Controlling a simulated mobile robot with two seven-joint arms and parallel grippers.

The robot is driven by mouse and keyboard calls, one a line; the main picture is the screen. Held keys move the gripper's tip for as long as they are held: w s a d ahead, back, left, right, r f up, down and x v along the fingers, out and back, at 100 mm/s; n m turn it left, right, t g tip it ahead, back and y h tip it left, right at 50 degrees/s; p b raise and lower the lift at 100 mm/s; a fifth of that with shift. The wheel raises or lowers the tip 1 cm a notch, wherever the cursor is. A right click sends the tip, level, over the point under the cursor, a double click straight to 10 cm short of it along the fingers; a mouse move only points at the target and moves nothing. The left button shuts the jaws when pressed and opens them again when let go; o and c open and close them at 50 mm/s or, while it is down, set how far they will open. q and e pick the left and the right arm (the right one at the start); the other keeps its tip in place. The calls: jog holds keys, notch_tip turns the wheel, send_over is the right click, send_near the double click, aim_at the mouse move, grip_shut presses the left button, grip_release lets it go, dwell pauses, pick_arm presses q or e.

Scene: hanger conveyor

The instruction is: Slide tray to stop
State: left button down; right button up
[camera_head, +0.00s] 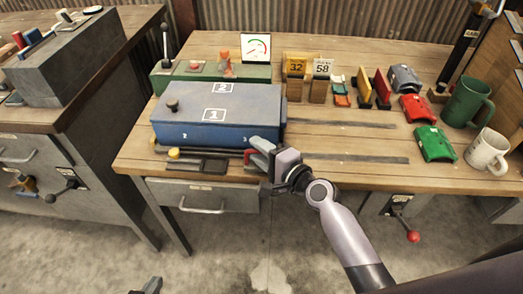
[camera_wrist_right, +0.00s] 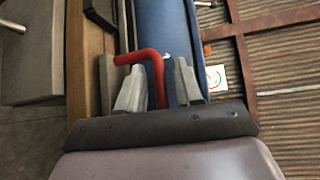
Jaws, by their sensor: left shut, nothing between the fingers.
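A blue box-like tray (camera_head: 215,115) with labels 1 and 2 and a dark knob on top sits on the left of the workbench. It also shows in the right wrist view (camera_wrist_right: 160,25). A red bent handle (camera_wrist_right: 155,70) stands between the fingers of my right gripper (camera_wrist_right: 158,88), with gaps on both sides. In the head view my right gripper (camera_head: 258,152) is at the tray's front right corner. Part of my left gripper (camera_head: 150,285) shows at the bottom edge, shut and empty, well away from the tray. I cannot make out a stop.
Two dark strips (camera_head: 355,159) run along the bench right of the tray. A green base (camera_head: 215,76) with a lever is behind it. Red and green covers (camera_head: 434,143), mugs (camera_head: 467,102) and number signs (camera_head: 321,68) stand at the back and right.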

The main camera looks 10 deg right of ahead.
jog(key=shift+s+d, duration=0.1)
jog(key=shift+d, duration=0.05)
jog(key=shift+s+d, duration=0.15)
jog(key=shift+s, duration=0.1)
pick_arm(q)
jog(key=shift+r, duration=0.15)
pick_arm(e)
jog(key=v, duration=0.6)
jog(key=shift+s, duration=0.2)
jog(key=shift+d, duration=0.1)
